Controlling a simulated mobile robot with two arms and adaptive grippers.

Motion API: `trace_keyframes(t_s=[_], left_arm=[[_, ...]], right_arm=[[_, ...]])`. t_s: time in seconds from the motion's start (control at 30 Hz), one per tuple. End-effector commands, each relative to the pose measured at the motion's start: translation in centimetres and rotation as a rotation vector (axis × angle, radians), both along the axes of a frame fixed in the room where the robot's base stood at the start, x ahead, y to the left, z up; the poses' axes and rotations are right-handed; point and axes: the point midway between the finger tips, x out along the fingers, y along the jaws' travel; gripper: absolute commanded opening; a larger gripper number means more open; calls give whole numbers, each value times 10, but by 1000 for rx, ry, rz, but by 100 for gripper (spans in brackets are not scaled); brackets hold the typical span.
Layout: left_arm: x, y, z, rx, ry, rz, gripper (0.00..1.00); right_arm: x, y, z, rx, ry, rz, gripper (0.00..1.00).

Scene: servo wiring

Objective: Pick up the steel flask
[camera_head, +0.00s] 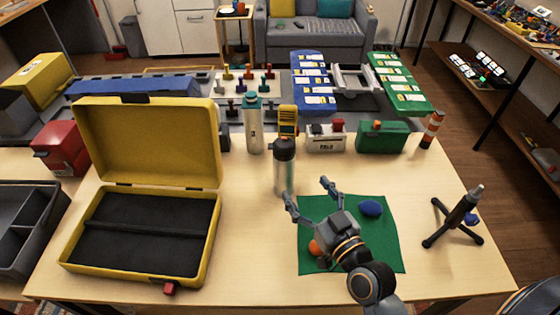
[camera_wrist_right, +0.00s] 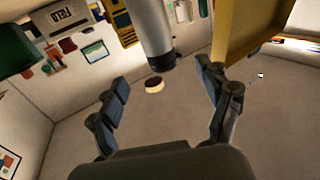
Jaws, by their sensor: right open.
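A steel flask (camera_head: 284,180) with a black cap stands upright on the wooden table, left of the green mat. Its steel body also shows at the top of the right wrist view (camera_wrist_right: 149,25), with the black cap pointing down the picture. My right gripper (camera_head: 307,191) is open and empty, its fingers spread toward the flask from the right and front. In the right wrist view the cap end lies between the two fingertips (camera_wrist_right: 162,74); I cannot tell whether they touch it. My left gripper is not in view.
A second bottle (camera_head: 254,128) with a teal cap stands behind left. An open yellow case (camera_head: 210,240) is at left. The green mat (camera_head: 390,240) holds a blue object (camera_head: 371,208) and an orange one (camera_head: 315,248). A small tripod (camera_head: 455,218) stands at right. Boxes line the back.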

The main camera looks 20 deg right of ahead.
Motion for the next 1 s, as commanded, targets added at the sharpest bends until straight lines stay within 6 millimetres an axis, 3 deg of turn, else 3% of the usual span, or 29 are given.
trace_keyframes(t_s=[0.33,0.47,0.7,0.83,1.0], left_arm=[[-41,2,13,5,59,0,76],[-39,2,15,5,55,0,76],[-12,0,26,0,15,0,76],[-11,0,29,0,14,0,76],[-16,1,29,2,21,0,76]], right_arm=[[64,11,2,1,-2,0,78],[73,12,1,1,-1,0,78],[101,13,0,1,-1,1,78],[119,15,-1,2,-1,-1,78],[127,16,-4,0,0,-1,78]])
